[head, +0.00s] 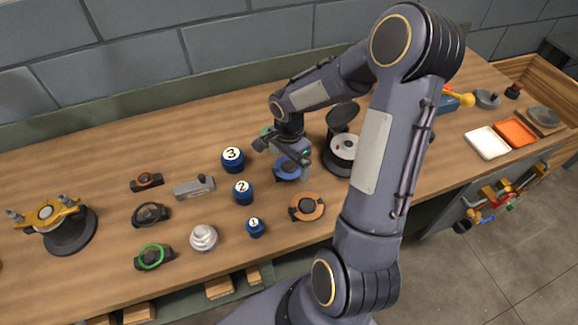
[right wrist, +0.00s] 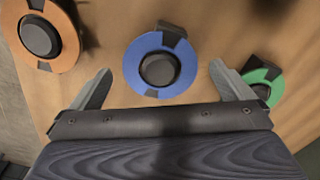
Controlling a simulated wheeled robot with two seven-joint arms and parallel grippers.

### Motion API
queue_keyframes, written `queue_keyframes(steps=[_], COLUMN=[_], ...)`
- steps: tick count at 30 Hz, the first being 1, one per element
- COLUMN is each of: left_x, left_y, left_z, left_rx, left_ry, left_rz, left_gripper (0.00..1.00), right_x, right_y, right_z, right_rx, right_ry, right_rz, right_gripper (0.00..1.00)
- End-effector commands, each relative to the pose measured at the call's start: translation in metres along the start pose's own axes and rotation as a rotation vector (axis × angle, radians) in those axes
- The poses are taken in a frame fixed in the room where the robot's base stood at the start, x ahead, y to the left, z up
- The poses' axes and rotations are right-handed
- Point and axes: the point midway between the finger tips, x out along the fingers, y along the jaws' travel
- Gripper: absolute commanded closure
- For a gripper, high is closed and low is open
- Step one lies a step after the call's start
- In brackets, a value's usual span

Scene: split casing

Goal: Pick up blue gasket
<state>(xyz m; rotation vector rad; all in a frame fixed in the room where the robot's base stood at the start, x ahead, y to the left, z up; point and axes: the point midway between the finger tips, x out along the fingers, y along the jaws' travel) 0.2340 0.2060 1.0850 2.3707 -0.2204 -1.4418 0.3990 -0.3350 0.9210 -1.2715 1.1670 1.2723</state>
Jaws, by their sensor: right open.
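The blue gasket (head: 283,175) is a flat blue ring around a dark round hub on the bench, partly covered by my right gripper in the head view. In the right wrist view the blue gasket (right wrist: 133,68) lies flat between and beyond the two fingers, with a dark tab at its upper edge. My right gripper (right wrist: 160,72) is open and empty, with one finger on each side of the ring. In the head view my right gripper (head: 284,155) is just above the gasket; the exact height gap is hard to tell. My left gripper is not in view.
An orange ring (right wrist: 69,50) lies left of the blue one in the wrist view; a green ring (right wrist: 275,92) lies right. Blue numbered weights (head: 233,157) stand left of my gripper. A dark canister with a white top (head: 345,146) stands close on the right.

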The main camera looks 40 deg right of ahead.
Motion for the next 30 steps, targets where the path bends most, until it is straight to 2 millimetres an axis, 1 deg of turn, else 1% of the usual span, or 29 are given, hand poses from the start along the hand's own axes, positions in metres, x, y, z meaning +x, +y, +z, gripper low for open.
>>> queue_keyframes(steps=[15,25,26,30], left_x=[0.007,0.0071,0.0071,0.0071], left_y=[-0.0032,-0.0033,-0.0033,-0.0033], left_z=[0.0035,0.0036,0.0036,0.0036], left_rx=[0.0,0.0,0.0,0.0], left_ry=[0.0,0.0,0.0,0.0], left_rz=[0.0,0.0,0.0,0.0], left_gripper=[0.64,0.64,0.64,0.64], right_x=[0.0044,0.0042,0.0042,0.0043], right_y=[0.0,-0.0001,0.0,0.0], right_z=[-0.0003,-0.0001,-0.0002,-0.0001], right_rx=[0.001,0.0,0.001,0.0], right_ry=[0.001,0.0,0.0,0.0], right_rz=[0.0,0.0,0.0,0.0], right_gripper=[0.0,0.0,0.03,0.21])
